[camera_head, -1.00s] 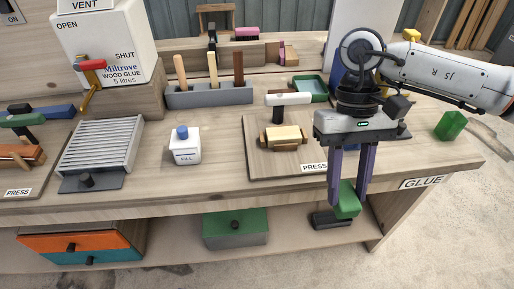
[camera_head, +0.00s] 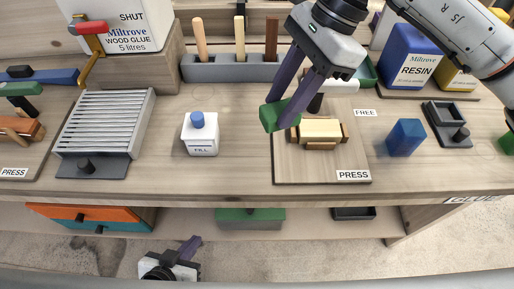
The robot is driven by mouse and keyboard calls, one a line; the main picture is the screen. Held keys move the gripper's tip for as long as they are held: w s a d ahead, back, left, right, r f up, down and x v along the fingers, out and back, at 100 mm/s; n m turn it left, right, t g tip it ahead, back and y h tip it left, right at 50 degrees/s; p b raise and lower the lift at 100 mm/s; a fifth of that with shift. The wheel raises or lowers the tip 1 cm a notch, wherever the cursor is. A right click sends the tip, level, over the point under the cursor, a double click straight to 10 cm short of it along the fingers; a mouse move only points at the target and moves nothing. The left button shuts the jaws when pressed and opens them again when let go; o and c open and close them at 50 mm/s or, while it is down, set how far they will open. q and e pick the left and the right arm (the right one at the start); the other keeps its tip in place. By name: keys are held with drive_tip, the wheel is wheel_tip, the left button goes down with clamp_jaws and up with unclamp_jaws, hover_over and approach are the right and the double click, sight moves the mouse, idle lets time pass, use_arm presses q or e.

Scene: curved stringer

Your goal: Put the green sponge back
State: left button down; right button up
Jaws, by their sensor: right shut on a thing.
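The green sponge (camera_head: 271,118) is a small green block between the fingertips of my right gripper (camera_head: 283,112). My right gripper is shut on it and tilted, holding it over the left part of the wooden PRESS board (camera_head: 300,172). The sponge appears just left of the press with the cream block (camera_head: 320,131); its exact height above the board is hard to tell. My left gripper (camera_head: 190,246) is low at the bottom edge, in front of the bench and away from the sponge. Its fingers overlap in this view.
A blue block (camera_head: 405,138) and a dark tray (camera_head: 447,124) stand right of the board. A FILL bottle (camera_head: 200,135) and slatted rack (camera_head: 104,124) stand left. A black tray (camera_head: 353,214) and green drawer box (camera_head: 250,218) are below. Another green block (camera_head: 507,143) is at the right edge.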

sight(266, 104)
drive_tip(key=a+m, duration=0.1)
drive_tip(key=a+r+m, duration=0.1)
drive_tip(key=a+m+t, duration=0.1)
drive_tip(key=shift+w+a+r, duration=0.3)
drive_tip(key=shift+w+r, duration=0.05)
drive_tip(key=shift+r, duration=0.05)
drive_tip(key=shift+a+f+m, duration=0.1)
drive_tip(key=shift+a+m, duration=0.05)
drive_tip(key=shift+m, duration=0.25)
wheel_tip(266, 104, down, 5)
drive_tip(key=shift+f, duration=0.15)
wheel_tip(266, 104, down, 4)
drive_tip(key=shift+f+p, duration=0.15)
drive_tip(key=shift+p, duration=0.2)
use_arm(q)
drive_tip(key=shift+w+r, duration=0.25)
drive_tip(key=shift+w, duration=0.05)
drive_tip(key=shift+f, duration=0.1)
use_arm(e)
drive_tip(key=shift+f+b, duration=0.35)
drive_tip(key=shift+b, duration=0.15)
use_arm(q)
drive_tip(key=shift+f+b, duration=0.3)
drive_tip(key=shift+f, duration=0.3)
use_arm(e)
drive_tip(key=shift+f, duration=0.25)
